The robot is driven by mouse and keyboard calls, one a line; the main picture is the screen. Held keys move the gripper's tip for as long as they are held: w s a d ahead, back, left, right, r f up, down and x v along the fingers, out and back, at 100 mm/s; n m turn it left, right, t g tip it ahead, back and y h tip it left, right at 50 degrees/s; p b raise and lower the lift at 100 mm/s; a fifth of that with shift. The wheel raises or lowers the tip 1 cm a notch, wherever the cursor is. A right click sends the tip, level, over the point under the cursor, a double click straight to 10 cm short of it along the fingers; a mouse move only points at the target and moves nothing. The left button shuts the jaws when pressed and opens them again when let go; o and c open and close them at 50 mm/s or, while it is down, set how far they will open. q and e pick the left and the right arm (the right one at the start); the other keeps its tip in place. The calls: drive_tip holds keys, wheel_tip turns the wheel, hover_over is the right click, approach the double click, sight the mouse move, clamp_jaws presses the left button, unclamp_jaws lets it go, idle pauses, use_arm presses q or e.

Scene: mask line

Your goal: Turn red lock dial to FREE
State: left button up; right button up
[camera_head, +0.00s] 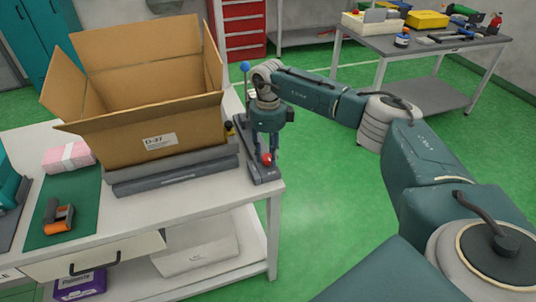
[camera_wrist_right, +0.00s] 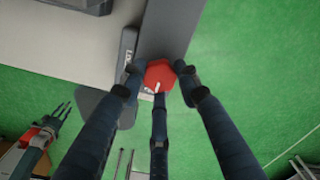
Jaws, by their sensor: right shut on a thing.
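The red lock dial (camera_head: 267,159) sits near the front end of a dark grey rail (camera_head: 263,174) at the table's right edge. In the right wrist view the red dial (camera_wrist_right: 159,73) shows a white mark on its lower part, pointing down in the picture. My right gripper (camera_head: 267,153) points down and is shut on the dial. Its dark fingers (camera_wrist_right: 159,84) close around the dial from both sides and below in the wrist view. No FREE lettering is readable. I make out no left gripper.
An open cardboard box (camera_head: 139,143) stands on grey equipment (camera_head: 176,172) left of the rail. An orange-black tool (camera_head: 59,216) and a pink packet (camera_head: 69,157) lie farther left. A tool-covered bench (camera_head: 417,45) stands back right.

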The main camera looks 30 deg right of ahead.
sight(268, 156)
drive_tip(key=shift+w+r, duration=0.1)
drive_tip(key=o, duration=1.1)
drive_tip(key=shift+o, duration=0.2)
wheel_tip(268, 156, up, 12)
